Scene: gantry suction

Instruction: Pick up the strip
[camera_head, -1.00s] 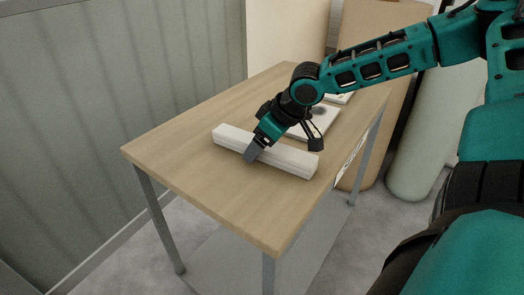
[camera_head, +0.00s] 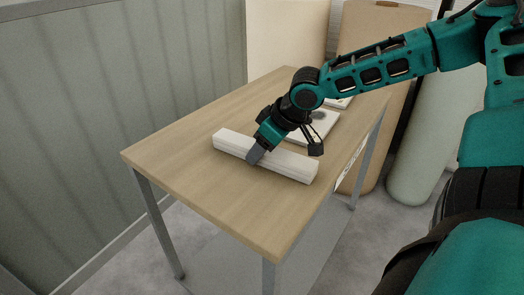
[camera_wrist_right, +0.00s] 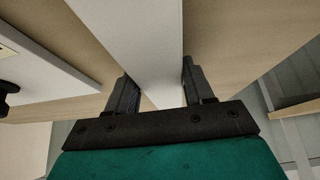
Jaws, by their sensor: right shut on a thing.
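The strip (camera_head: 288,163) is a long white bar lying slantwise across the wooden table. My right gripper (camera_head: 256,154) reaches down onto it from above, left of its middle, and is shut on it. One grey finger shows on the near side of the strip; the other is hidden. In the right wrist view the strip (camera_wrist_right: 145,35) runs between the two dark fingers of my right gripper (camera_wrist_right: 156,75). I cannot tell any clear gap between the strip and the table. My left gripper is not in view.
The strip is on a wooden table (camera_head: 185,165) with grey legs. Flat white panels (camera_head: 325,122) lie behind the strip, partly hidden by my right arm. A grey-green wall (camera_head: 110,80) stands at the left. The table's left and front parts are clear.

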